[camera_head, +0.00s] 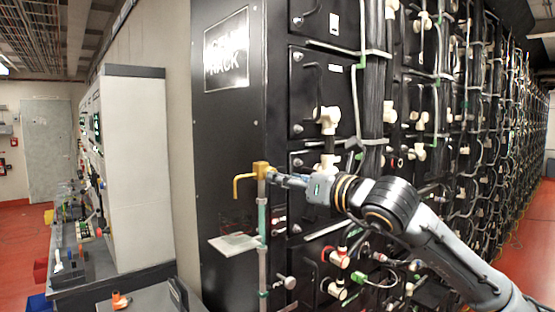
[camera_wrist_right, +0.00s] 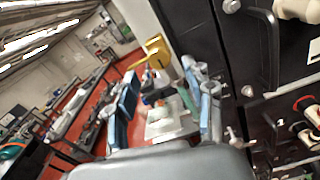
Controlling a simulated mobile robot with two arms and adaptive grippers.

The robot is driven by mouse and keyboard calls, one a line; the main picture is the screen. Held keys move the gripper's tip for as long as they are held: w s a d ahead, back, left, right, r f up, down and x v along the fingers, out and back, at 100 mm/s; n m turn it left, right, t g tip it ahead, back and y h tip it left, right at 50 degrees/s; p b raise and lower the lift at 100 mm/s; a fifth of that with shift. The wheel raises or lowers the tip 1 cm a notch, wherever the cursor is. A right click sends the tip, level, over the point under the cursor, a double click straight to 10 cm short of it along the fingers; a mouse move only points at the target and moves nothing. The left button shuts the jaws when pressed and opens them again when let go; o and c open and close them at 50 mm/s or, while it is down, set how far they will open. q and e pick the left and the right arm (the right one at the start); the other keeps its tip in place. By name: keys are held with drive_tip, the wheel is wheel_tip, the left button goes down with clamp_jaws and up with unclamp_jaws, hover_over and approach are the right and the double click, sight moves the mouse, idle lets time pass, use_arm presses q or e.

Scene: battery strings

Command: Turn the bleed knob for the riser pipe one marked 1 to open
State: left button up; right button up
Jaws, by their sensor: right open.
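A yellow fitting with a bent handle or spout (camera_head: 250,176) sits on top of a thin vertical pipe (camera_head: 262,222) with green bands, in front of the black rack. My right gripper (camera_head: 274,178) reaches in from the right, close to the yellow fitting; whether they touch I cannot tell. In the right wrist view the gripper (camera_wrist_right: 162,82) is open, and the yellow fitting (camera_wrist_right: 156,52) shows beyond and between its fingertips. A small grey knob (camera_head: 287,282) sticks out lower, right of the pipe. No readable mark 1 shows. My left gripper is not in view.
A pale flat plate (camera_head: 235,243) sticks out left of the pipe; it also shows between the fingers in the right wrist view (camera_wrist_right: 168,126). The black rack (camera_head: 225,150) stands close behind, with white fittings and cables. A cluttered bench (camera_head: 85,265) is at left.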

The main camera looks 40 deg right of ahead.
use_arm(q)
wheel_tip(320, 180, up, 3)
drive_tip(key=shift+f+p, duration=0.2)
drive_tip(key=shift+p, duration=0.65)
use_arm(e)
drive_tip(key=w, duration=0.3)
drive_tip(key=shift+w+a, duration=0.2)
drive_tip(key=shift+w, duration=0.2)
clamp_jaws()
